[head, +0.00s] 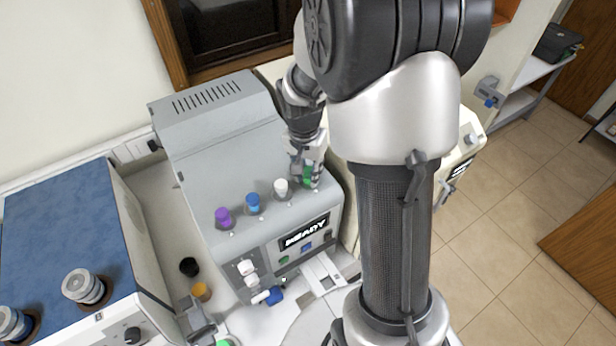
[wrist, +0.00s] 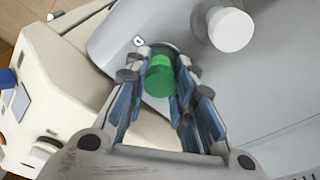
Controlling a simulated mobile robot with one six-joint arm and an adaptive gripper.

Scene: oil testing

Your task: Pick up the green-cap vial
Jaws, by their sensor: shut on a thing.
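The green-cap vial (wrist: 158,82) sits between the two finger pads of my gripper (wrist: 162,88) in the wrist view. My gripper is shut on its cap. In the head view the green cap (head: 308,176) shows partly between the fingers of my gripper (head: 305,172), at the right end of a row of capped vials on top of the grey machine. The vial's body below the cap is hidden, and I cannot tell whether it still sits in its hole.
A white-cap vial (head: 281,187) stands just left of my gripper. A blue-cap vial (head: 253,203) and a purple-cap vial (head: 223,217) stand farther left on the grey machine (head: 225,150). A cream machine (wrist: 62,90) adjoins it. A blue-topped unit (head: 70,235) stands at the left.

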